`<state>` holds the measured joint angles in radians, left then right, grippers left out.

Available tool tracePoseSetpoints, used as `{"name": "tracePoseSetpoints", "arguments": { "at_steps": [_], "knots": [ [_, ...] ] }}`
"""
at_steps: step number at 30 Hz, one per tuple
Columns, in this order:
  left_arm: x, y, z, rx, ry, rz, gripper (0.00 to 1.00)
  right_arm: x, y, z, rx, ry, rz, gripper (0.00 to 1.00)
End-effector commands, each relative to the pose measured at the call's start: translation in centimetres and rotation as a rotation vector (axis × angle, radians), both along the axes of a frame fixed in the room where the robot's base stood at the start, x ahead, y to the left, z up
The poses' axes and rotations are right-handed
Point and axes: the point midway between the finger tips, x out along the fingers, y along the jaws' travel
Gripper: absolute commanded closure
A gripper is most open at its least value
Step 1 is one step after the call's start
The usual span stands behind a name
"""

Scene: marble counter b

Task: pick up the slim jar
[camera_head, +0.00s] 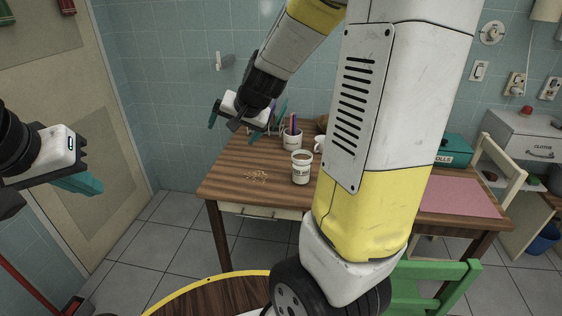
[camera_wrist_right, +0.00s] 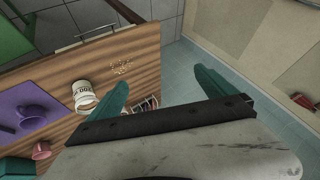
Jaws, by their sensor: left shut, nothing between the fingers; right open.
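My right gripper (camera_head: 234,126) is open and empty above the table's back left part, up and left of this container. Its teal fingers show in the right wrist view (camera_wrist_right: 160,92), with the container outside them to the left. My left gripper (camera_head: 80,184) is shut and empty, far left of the table.
A pen cup (camera_head: 291,138) stands behind the container. Crumbs (camera_head: 256,176) lie on the wooden table (camera_head: 235,190). My large arm hides the table's middle. A green chair (camera_head: 430,285) stands in front.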

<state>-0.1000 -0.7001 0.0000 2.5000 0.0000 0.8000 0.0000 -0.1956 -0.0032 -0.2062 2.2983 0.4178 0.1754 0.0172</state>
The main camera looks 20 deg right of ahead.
Motion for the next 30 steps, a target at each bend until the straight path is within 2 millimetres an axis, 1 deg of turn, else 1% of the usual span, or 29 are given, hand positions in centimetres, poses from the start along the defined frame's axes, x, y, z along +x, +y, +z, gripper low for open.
{"name": "tracePoseSetpoints", "arguments": {
  "at_steps": [1,2,3,5,6,8,9,11,12,14,15,18,21,24,30],
  "knots": [
    [0.0,0.0,0.0,0.0,0.0,0.0,1.0,1.9,-0.6,-2.2,-0.006,0.013,-0.054,0.05],
    [0.0,0.0,0.0,0.0,0.0,0.0,1.0,2.9,-1.2,-3.3,-0.01,0.013,-0.09,0.05],
    [0.0,0.0,0.0,0.0,0.0,0.0,1.0,4.2,-2.0,-4.8,-0.02,0.013,-0.14,0.05],
    [0.0,0.0,0.0,0.0,0.0,0.0,1.0,6.0,-3.3,-7.2,-0.042,0.013,-0.214,0.05],
    [0.0,0.0,0.0,0.0,0.0,0.0,1.0,7.0,-4.3,-8.9,-0.063,0.01,-0.263,0.05],
    [0.0,0.0,0.0,0.0,0.0,0.0,1.0,8.2,-5.9,-11.3,-0.101,0.007,-0.334,0.05],
    [0.0,0.0,0.0,0.0,0.0,0.0,1.0,8.9,-7.1,-12.9,-0.132,0.002,-0.381,0.05],
    [0.0,0.0,0.0,0.0,0.0,0.0,1.0,9.7,-8.8,-15.4,-0.184,-0.006,-0.446,0.05],
    [0.0,0.0,0.0,0.0,0.0,0.0,1.0,10.1,-10.1,-16.9,-0.224,-0.015,-0.49,0.05],
    [0.0,0.0,0.0,0.0,0.0,0.0,1.0,10.4,-12.0,-19.1,-0.289,-0.028,-0.551,0.05],
    [0.0,0.0,0.0,0.0,0.0,0.0,1.0,10.4,-13.2,-20.4,-0.338,-0.039,-0.588,0.05],
    [0.0,0.0,0.0,0.0,0.0,0.0,1.0,10.2,-16.3,-23.2,-0.463,-0.076,-0.668,0.05],
    [0.0,0.0,0.0,0.0,0.0,0.0,1.0,9.7,-18.7,-25.1,-0.58,-0.118,-0.725,0.05],
    [0.0,0.0,0.0,0.0,0.0,0.0,1.0,9.1,-20.4,-26.1,-0.672,-0.154,-0.76,0.05],
    [0.0,0.0,0.0,0.0,0.0,0.0,1.0,8.7,-22.0,-26.8,-0.75,-0.192,-0.787,0.05]
  ]
}}
